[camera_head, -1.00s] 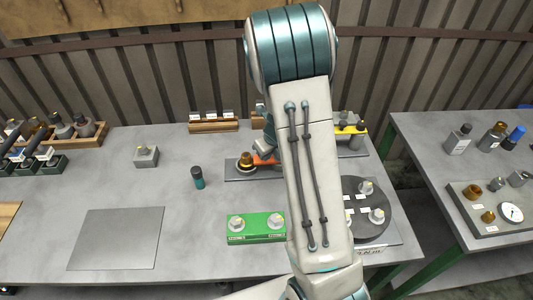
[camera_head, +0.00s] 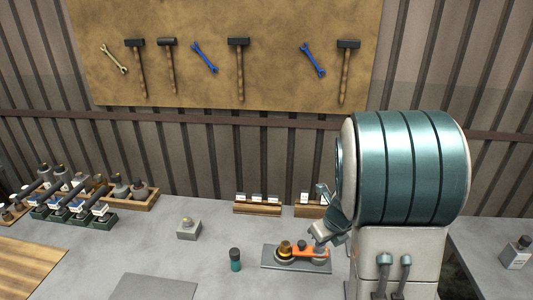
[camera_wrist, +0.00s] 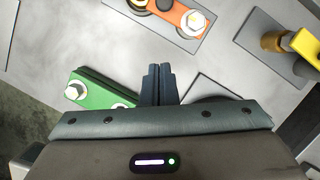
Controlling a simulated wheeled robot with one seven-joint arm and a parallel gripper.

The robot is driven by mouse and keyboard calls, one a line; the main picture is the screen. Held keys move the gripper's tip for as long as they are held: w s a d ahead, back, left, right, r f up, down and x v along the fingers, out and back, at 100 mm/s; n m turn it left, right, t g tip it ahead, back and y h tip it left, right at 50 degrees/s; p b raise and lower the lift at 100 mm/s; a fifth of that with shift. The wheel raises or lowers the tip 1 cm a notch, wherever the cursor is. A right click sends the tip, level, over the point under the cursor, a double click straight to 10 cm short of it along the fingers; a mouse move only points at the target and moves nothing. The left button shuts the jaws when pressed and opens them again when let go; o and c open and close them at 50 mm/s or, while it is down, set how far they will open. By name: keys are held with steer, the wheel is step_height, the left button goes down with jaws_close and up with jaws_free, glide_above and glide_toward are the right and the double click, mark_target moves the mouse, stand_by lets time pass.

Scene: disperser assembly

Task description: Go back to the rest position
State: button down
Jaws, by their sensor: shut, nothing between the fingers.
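My gripper (camera_wrist: 158,84) shows in the wrist view with its two dark fingers together and nothing between them. It is above the grey table (camera_head: 215,262), apart from the things on it. In the head view my arm covers the right part of the table, and the fingertips are hard to make out there. An orange part (camera_head: 306,252) with a brass-coloured piece lies on a grey plate near my wrist in the head view. The orange part also shows at the top of the wrist view (camera_wrist: 186,17).
A green block with bolts (camera_wrist: 88,90) is left of the fingers in the wrist view; a yellow part (camera_wrist: 308,46) is at the right edge. Tools hang on the back board (camera_head: 270,75).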

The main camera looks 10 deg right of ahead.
steer(key=s+a+r+n+b, duration=0.1)
steer(key=s+a+r+n, duration=0.1)
steer(key=s+n, duration=0.4)
steer(key=s+a+r+n+b, duration=0.1)
steer(key=s+a+r+n, duration=0.2)
steer(key=n, duration=1.2)
steer(key=s+a+r+n+h+b, duration=0.1)
steer(key=s+a+r+n, duration=0.1)
steer(key=s+r+n, duration=0.3)
steer(key=s+n, duration=0.4)
steer(key=n, duration=0.2)
steer(key=shift+s+a+r, duration=0.25)
steer(key=shift+a+r, duration=0.05)
